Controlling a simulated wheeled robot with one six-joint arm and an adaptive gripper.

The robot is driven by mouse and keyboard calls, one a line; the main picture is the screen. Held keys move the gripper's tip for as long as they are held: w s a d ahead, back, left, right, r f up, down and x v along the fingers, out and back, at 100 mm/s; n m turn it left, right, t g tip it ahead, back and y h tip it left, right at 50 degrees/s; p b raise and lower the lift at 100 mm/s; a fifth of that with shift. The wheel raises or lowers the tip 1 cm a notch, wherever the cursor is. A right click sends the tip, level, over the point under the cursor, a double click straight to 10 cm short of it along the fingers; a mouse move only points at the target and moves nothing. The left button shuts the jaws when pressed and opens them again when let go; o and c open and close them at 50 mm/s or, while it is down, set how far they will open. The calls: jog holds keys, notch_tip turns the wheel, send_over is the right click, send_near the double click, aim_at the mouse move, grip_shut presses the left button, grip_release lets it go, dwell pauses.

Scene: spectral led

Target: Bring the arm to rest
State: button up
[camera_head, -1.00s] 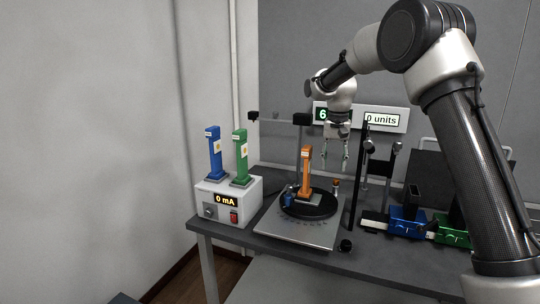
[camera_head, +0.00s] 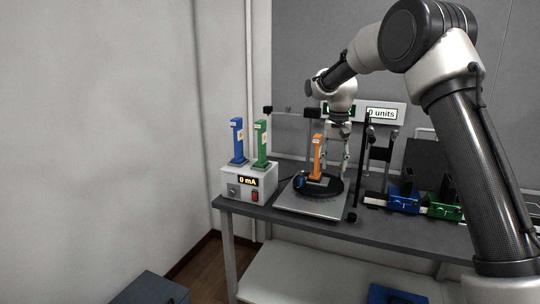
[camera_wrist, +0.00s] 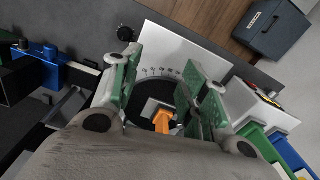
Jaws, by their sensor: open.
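My gripper (camera_head: 336,160) is open above the bench, just behind and to the right of the orange upright piece (camera_head: 317,158) in the head view. In the wrist view my gripper (camera_wrist: 165,95) has its two green-padded fingers spread wide with nothing between them. The orange piece (camera_wrist: 163,120) shows below and between the fingers, apart from them. It stands on a black round turntable (camera_head: 330,190) on a grey plate (camera_head: 300,206). My arm is raised and bent, with the upper link at the right of the head view.
A white supply box (camera_head: 241,184) reading 0 mA bears a blue piece (camera_head: 237,141) and a green piece (camera_head: 261,143). Black posts (camera_head: 357,165) and a rail with a blue carrier (camera_head: 403,199) and a green carrier (camera_head: 444,207) stand right. A display reads 0 units (camera_head: 381,113).

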jog(key=s+d+r+n+t, duration=0.1)
jog(key=s+d, duration=0.4)
jog(key=s, duration=0.8)
jog(key=s+d+r+n+t, duration=0.1)
jog(key=s+d+r, duration=0.3)
jog(key=s, duration=1)
jog(key=s+d+r+t, duration=0.2)
jog(key=s+d, duration=0.4)
jog(key=s, duration=0.8)
jog(key=shift+r+n, duration=0.2)
jog(key=shift+n, duration=0.2)
jog(key=shift+s, duration=0.1)
